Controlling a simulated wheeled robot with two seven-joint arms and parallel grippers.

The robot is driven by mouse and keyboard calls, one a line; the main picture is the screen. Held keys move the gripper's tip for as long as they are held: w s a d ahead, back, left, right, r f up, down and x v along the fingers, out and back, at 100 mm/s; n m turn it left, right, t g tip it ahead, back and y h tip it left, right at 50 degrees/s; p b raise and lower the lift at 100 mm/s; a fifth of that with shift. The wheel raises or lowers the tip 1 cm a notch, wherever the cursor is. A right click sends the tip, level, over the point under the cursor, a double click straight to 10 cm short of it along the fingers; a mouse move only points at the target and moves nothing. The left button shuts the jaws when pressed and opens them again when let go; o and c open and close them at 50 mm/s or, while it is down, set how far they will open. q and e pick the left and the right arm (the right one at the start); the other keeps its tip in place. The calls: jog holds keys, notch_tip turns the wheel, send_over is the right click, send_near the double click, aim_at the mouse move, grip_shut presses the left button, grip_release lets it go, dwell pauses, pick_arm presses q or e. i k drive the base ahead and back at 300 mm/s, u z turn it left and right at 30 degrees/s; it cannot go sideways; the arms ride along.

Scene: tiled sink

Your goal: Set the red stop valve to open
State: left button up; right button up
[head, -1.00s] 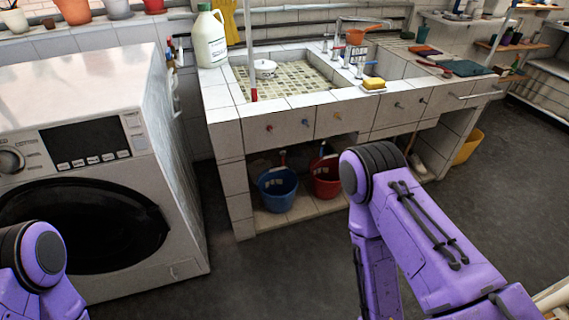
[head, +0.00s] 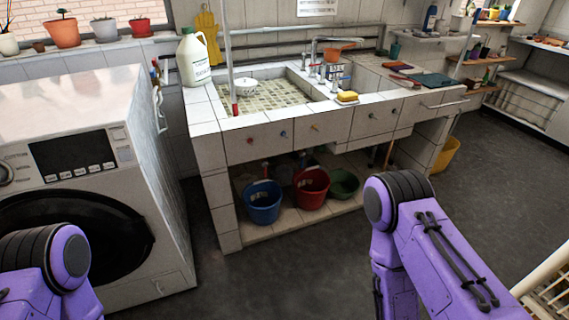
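Under the tiled sink counter, a small red part (head: 265,167) shows above the blue bucket, and a small blue part (head: 302,158) shows above the red bucket. They look like valve handles, but they are too small to tell their setting. Only purple links of my two arms show at the lower left and lower right. Neither gripper is in view.
A blue bucket (head: 263,202), a red bucket (head: 311,188) and a green basin (head: 343,183) stand on the low shelf under the sink. A washing machine (head: 165,200) stands left. A white rack (head: 548,290) is lower right. The dark floor (head: 300,265) before the sink is clear.

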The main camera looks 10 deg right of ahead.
aim_at(264, 164)
jog(key=z, duration=0.05)
jog(key=i, duration=1)
jog(key=u, duration=0.25)
